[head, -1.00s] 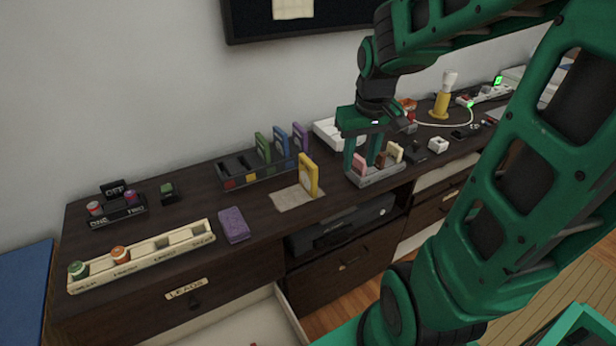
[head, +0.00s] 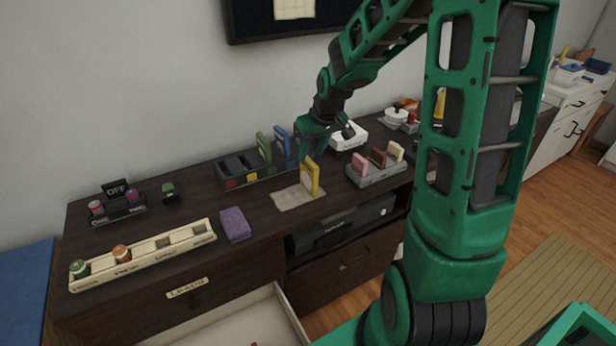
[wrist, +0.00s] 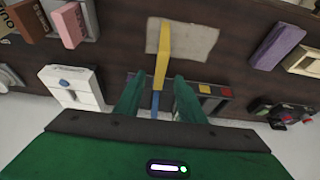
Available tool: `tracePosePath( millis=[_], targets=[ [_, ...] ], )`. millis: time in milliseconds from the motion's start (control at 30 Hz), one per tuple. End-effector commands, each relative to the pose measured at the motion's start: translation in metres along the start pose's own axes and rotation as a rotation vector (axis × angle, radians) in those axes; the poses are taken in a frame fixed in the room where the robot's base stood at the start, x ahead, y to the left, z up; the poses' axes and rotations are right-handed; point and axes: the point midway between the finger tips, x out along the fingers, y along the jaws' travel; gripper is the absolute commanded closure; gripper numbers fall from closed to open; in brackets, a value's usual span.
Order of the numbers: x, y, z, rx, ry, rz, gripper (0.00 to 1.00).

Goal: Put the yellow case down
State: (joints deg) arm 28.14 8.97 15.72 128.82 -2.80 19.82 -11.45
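The yellow case (head: 309,178) stands upright on a beige cloth (head: 290,200) on the dark cabinet top. My gripper (head: 313,154) is just above and behind the case in the head view. In the wrist view the two green fingers of my gripper (wrist: 157,82) are spread apart. The yellow case (wrist: 162,50) shows edge-on, with its near end in line with the gap between the fingers. I see no finger pressed on it. I cannot tell how far the fingers reach down around it.
A rack (head: 232,170) with green and blue cases stands behind. A grey holder (head: 377,176) with pink, brown and cream cases is to the right. A purple block (head: 235,224) and a cream tray (head: 150,252) are to the left. An open drawer (head: 235,320) juts out below.

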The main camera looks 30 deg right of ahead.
Motion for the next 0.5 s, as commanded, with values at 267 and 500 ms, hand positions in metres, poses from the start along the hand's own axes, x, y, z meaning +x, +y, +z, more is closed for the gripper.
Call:
tracePosePath(
  millis=[267, 500],
  targets=[
    [0.034, 0.0, 0.004, 0.002, -0.003, -0.001, 0.64],
    [0.05, 0.0, 0.004, 0.001, -0.001, 0.0, 0.64]
  ],
)
